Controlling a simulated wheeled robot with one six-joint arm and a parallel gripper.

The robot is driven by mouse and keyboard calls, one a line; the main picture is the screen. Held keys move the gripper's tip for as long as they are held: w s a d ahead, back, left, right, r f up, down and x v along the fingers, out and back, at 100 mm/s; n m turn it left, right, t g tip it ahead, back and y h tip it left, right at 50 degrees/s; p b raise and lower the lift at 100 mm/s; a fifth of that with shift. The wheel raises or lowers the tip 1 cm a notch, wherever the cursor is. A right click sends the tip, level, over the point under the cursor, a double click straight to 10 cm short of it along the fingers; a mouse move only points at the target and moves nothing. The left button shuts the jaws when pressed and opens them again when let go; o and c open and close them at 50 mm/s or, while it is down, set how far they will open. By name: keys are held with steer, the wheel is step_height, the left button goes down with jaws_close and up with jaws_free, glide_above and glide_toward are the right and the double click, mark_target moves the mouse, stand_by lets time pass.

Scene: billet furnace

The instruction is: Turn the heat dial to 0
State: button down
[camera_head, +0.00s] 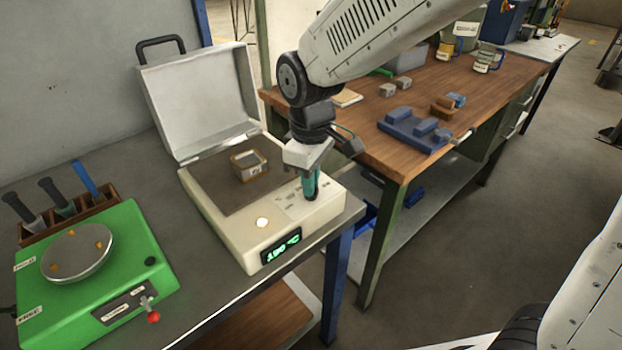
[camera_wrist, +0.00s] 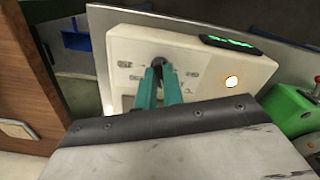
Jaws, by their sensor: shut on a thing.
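The cream furnace (camera_head: 232,228) stands on the grey table with its lid (camera_head: 200,100) raised. Its green display (camera_head: 281,249) seems to read about 190 °C, though the digits are small. My gripper (camera_head: 311,196) points down at the furnace's right front corner. In the wrist view its teal fingers (camera_wrist: 158,72) are closed on the dark heat dial (camera_wrist: 157,63), which they largely hide. Scale labels surround the dial, but its pointer cannot be read. A lit round button (camera_wrist: 231,82) and the display (camera_wrist: 228,42) also show there.
A small square mould (camera_head: 249,165) sits on the furnace's inner plate. A green machine (camera_head: 95,270) with a round plate and red-tipped lever stands at left, before a tool rack (camera_head: 68,214). A wooden bench (camera_head: 470,85) with blocks and mugs stands behind right.

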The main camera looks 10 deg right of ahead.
steer(key=n, duration=0.5)
steer(key=shift+n, duration=0.3)
steer(key=n, duration=0.5)
steer(key=shift+n, duration=0.3)
steer(key=c, duration=1.5)
jaws_free()
step_height(320, 180, up, 8)
steer(key=shift+f, duration=0.1)
